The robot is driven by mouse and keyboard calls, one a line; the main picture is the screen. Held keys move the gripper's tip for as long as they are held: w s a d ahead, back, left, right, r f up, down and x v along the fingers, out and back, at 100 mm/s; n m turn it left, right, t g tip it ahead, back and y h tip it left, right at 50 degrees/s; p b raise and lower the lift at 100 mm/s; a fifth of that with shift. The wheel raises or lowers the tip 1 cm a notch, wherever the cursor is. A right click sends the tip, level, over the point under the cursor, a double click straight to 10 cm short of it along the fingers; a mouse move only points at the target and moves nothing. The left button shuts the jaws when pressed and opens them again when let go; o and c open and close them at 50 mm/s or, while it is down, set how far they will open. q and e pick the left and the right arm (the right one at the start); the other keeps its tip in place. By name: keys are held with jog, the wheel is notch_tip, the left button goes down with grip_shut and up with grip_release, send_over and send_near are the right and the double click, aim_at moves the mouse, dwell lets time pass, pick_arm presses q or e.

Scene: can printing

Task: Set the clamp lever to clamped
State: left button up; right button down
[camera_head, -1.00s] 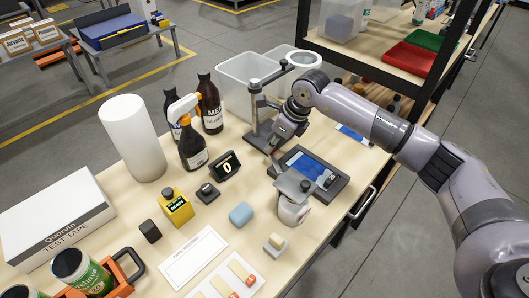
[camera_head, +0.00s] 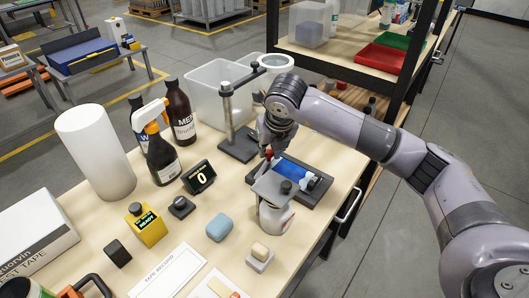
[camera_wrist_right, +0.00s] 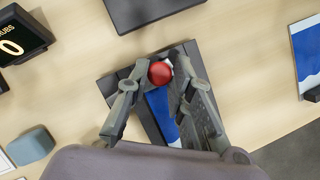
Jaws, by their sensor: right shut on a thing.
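The clamp lever shows as a red knob (camera_wrist_right: 160,72) between the fingertips of my right gripper (camera_wrist_right: 162,66) in the right wrist view. The gripper is shut on it. In the head view a bit of the red knob (camera_head: 268,155) shows below my right gripper (camera_head: 267,151). The lever's shaft is mostly hidden. The dark fixture (camera_head: 318,190) with a blue panel (camera_head: 292,170) lies just below and to the right of the gripper. My left gripper is not in view.
A grey plate with a black knob (camera_head: 285,187) stands over a white rounded object (camera_head: 275,216) close to the fixture. A dark stand (camera_head: 238,146), a clear bin (camera_head: 208,95), a spray bottle (camera_head: 162,160) and a small display (camera_head: 199,177) are nearby. The table's front right edge is close.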

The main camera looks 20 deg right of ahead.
jog(key=shift+s+d+f+m+h+b, duration=0.1)
jog(key=shift+s+d+m+h+b, duration=0.2)
jog(key=shift+m, duration=0.5)
jog(key=shift+s, duration=0.15)
jog(key=c, duration=1.4)
grip_release()
jog(key=shift+c, duration=0.2)
jog(key=v, duration=1.2)
